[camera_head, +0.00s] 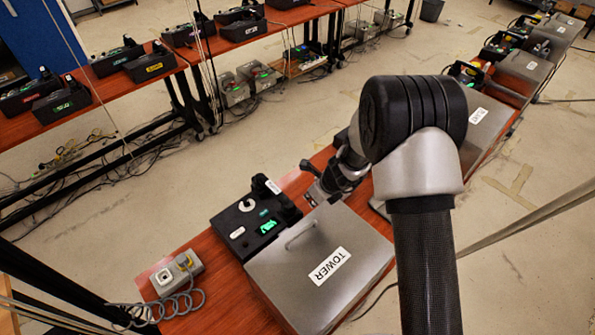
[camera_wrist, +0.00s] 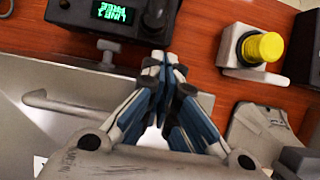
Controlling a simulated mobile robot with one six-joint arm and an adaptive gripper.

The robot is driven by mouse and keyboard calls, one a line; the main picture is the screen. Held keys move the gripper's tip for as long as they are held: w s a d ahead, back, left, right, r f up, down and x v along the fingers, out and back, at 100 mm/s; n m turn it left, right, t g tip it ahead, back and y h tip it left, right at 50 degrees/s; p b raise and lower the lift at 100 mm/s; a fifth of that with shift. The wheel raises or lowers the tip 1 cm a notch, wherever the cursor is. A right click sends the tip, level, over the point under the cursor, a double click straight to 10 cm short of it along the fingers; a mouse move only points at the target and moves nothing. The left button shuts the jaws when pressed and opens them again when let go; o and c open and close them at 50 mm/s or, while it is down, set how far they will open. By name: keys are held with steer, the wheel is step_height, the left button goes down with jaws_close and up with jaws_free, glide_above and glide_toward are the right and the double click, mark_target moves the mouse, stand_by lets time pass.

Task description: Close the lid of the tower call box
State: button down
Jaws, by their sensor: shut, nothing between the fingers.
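The tower call box has a grey metal lid (camera_head: 318,262) with a white TOWER label (camera_head: 330,266) and a bar handle (camera_head: 300,233) near its far left edge. The lid looks nearly flat; I cannot tell whether it is fully down. A black phone unit (camera_head: 252,222) with a green display sits beyond the handle edge. My gripper (camera_head: 309,199) is shut and empty, above the lid's far edge beside the phone unit. In the wrist view the shut fingertips (camera_wrist: 163,62) are right of the handle (camera_wrist: 75,105), apart from it in the picture. The phone unit's display (camera_wrist: 115,12) is above left.
A small box with a round button (camera_head: 178,273) and a coiled cord stands left on the wooden table. A yellow button box (camera_wrist: 252,50) shows in the wrist view. Another grey lidded box (camera_head: 484,120) stands beyond my arm. More phones (camera_head: 150,65) line the far tables.

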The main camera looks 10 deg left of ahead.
steer(key=w+a+r+p, duration=0.4)
steer(key=a+r+p, duration=0.15)
steer(key=r, duration=0.35)
steer(key=s+d+r+n+b, duration=1.1)
steer(key=r+n+b, duration=0.1)
steer(key=r+n, duration=0.15)
steer(key=s+d+f+n+h+b, duration=0.1)
steer(key=s+d+f+n+b, duration=0.1)
steer(key=s+d+n+b, duration=0.2)
steer(key=s+d+f+n+t+h+b, duration=0.1)
steer(key=s+d+f+n+b, duration=0.1)
steer(key=s, duration=0.9)
steer(key=s+d+f+n+h+b, duration=0.1)
steer(key=s+d+f+n+b, duration=0.1)
steer(key=s+d+n+b, duration=0.3)
steer(key=s+d+n, duration=0.1)
steer(key=s+d, duration=0.1)
steer(key=s, duration=0.1)
steer(key=shift+s+t+h+b, duration=0.25)
steer(key=shift+t+h+b, duration=0.05)
steer(key=shift+h, duration=0.1)
